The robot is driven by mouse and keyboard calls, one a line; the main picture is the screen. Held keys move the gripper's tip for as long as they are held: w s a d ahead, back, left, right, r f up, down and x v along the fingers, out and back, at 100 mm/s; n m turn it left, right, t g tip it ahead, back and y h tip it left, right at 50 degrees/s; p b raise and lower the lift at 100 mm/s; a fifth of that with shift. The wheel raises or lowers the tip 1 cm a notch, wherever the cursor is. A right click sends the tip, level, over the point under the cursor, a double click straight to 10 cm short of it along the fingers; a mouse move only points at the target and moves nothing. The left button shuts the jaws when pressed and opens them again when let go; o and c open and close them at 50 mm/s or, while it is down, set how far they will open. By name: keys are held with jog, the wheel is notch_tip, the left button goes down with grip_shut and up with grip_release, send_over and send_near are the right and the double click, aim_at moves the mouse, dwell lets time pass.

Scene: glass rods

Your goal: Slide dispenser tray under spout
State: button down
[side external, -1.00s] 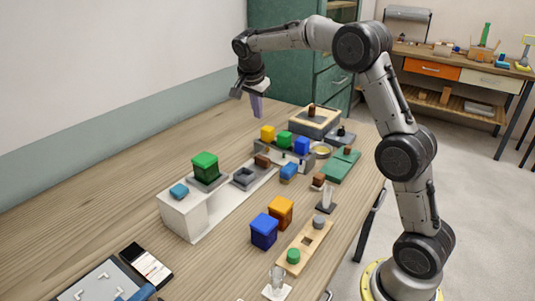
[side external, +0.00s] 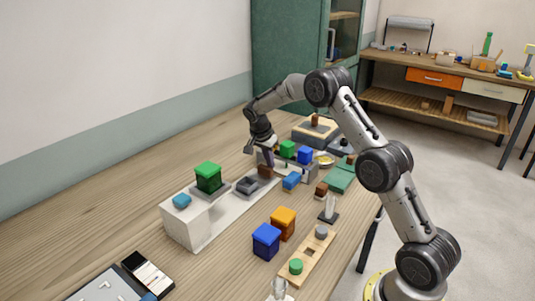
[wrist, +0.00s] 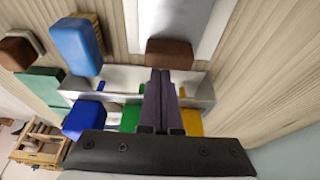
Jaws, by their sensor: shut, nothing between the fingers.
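The grey tray (side external: 247,186), a small square with a dark recess, lies on a long pale base. A brown block (side external: 265,171) stands at its far end; I cannot tell whether they are joined. Further along the base, nearer the camera, is a white housing (side external: 185,222) with a blue button, beside a green cube (side external: 208,176) on a dark seat. No spout is clearly distinguishable. My gripper (side external: 268,162) is shut and empty, pointing down just beyond the brown block. In the wrist view the shut fingers (wrist: 160,85) are close to the brown block (wrist: 168,53); contact is unclear.
A grey rack (wrist: 110,78) with blue, green and yellow cubes is close beside my fingers. A blue block (side external: 291,180) lies right of the base. Blue and orange boxes (side external: 266,240) and a wooden peg board (side external: 307,255) stand nearer.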

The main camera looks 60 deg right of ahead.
jog(key=shift+d+f, duration=0.15)
jog(key=shift+f, duration=0.35)
jog(key=a, duration=0.8)
